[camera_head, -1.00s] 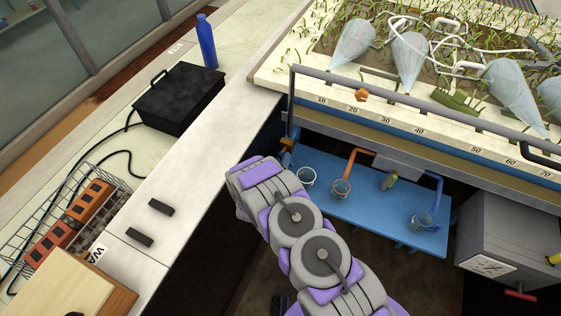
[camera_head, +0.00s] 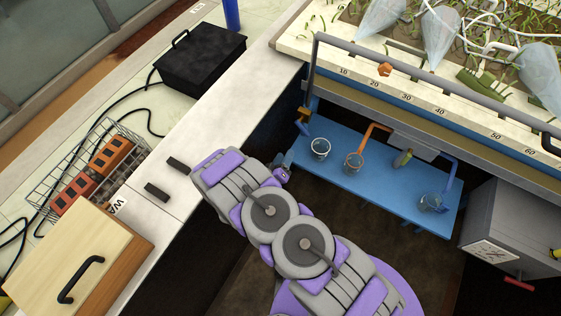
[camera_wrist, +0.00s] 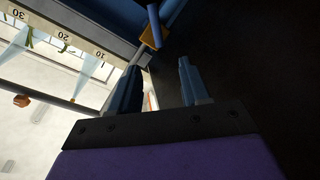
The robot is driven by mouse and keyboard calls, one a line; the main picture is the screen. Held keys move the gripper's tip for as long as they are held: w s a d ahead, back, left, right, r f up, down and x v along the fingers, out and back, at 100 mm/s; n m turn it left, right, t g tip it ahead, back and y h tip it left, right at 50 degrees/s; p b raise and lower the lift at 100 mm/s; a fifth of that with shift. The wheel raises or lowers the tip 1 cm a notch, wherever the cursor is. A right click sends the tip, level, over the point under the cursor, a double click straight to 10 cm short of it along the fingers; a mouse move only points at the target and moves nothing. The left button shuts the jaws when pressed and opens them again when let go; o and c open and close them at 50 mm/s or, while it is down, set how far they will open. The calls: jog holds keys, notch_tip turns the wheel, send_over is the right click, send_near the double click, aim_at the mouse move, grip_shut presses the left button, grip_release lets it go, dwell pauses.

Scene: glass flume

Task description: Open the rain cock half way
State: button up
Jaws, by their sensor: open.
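A small brass-coloured cock with a blue lever (camera_head: 304,122) sits at the left end of the flume, under the grey rail; I take it to be the rain cock. In the wrist view the brass body and blue lever (camera_wrist: 153,28) show at the top, just beyond the fingertips. My gripper (camera_wrist: 160,66) is open and empty, its two blue fingers apart and pointing toward the cock without visibly touching it. In the head view my arm hides most of the gripper, below the cock. How far the cock is turned is hard to tell.
A grey rail (camera_head: 430,88) runs along the numbered flume edge. A grey box (camera_head: 512,232) stands right. A white counter (camera_head: 235,75) with a black case (camera_head: 199,65) lies left.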

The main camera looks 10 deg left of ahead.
jog(key=shift+v, duration=1.2)
